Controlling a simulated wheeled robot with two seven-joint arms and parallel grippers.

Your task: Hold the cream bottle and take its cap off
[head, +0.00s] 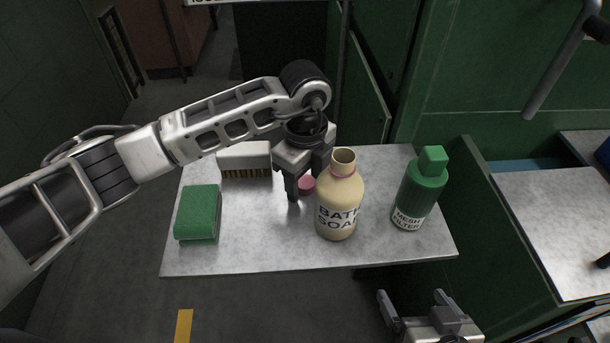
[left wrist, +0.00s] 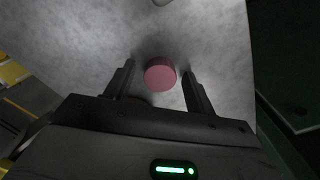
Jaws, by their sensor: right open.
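The cream bottle (head: 337,205), labelled "BATH SOAP", stands upright on the table with its mouth open and a pink ring around its neck. The pink cap (head: 306,186) is off the bottle, at the table surface just left of it. My left gripper (head: 308,188) points down beside the bottle, open, with the cap between its fingertips. In the left wrist view the cap (left wrist: 160,73) has a gap to each finger of the left gripper (left wrist: 159,72). My right gripper (head: 418,298) is open and empty, below the table's front edge and apart from the bottle.
A green bottle (head: 419,190) labelled "MESH FILTER" stands right of the cream bottle on the table (head: 265,250). A brush (head: 244,158) lies behind and left of my left gripper. A green sponge-like block (head: 198,212) is at the left. The front middle of the table is clear.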

